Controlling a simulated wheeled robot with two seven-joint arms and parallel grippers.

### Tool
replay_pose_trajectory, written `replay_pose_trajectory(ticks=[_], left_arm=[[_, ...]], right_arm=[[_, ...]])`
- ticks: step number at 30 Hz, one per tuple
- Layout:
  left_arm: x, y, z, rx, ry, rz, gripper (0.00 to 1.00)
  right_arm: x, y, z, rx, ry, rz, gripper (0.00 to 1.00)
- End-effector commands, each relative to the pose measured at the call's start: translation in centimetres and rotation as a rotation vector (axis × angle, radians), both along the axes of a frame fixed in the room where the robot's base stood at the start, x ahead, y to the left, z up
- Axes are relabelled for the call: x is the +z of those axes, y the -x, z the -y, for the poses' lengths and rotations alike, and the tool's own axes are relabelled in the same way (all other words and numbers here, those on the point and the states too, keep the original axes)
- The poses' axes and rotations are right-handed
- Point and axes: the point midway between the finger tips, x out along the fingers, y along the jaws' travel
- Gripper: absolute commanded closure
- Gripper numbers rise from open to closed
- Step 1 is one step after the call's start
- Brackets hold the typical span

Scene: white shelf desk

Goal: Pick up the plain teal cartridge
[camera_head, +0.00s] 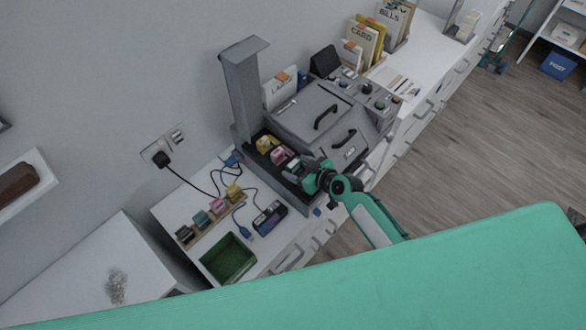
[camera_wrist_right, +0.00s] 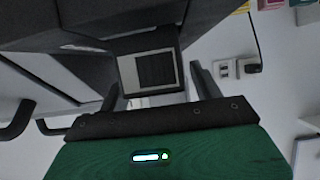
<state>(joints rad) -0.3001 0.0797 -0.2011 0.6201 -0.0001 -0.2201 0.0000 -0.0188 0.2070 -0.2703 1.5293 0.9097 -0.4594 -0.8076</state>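A teal cartridge (camera_head: 201,219) stands in the row on the small wooden rack (camera_head: 208,232), between a black cartridge (camera_head: 184,233) and a pink one (camera_head: 217,206). Part of a teal block also shows at the top right edge of the right wrist view (camera_wrist_right: 303,3). My right gripper (camera_head: 297,172) is away from the rack, at the grey machine's front tray beside a pink cartridge (camera_head: 281,156). In the right wrist view its fingers (camera_wrist_right: 155,85) are apart, with a dark block with a grey-framed face (camera_wrist_right: 150,72) between them; contact is unclear. My left gripper is out of view.
The grey machine (camera_head: 305,118) with its tall post (camera_head: 243,95) stands behind the tray, which also holds a yellow cartridge (camera_head: 266,144). A green bin (camera_head: 228,258), a dark device (camera_head: 269,217) and loose cables lie near the rack.

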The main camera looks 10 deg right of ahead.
Motion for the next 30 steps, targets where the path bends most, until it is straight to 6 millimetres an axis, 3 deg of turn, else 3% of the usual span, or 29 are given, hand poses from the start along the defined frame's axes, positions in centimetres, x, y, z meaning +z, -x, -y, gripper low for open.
replay_pose_trajectory(ticks=[1,7,20,26,30], left_arm=[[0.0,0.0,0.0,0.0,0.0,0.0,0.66],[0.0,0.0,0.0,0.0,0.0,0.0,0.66],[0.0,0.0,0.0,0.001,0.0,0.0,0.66],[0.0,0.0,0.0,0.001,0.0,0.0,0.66],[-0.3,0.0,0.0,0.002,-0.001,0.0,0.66]], right_arm=[[0.0,0.0,0.0,0.0,0.0,0.0,0.42],[0.0,0.0,0.0,0.0,0.0,0.0,0.82],[0.7,0.0,0.0,0.001,-0.001,0.001,0.83],[3.0,0.0,0.0,0.0,-0.001,0.003,0.83],[5.6,0.0,0.0,0.001,0.0,0.005,0.83]])
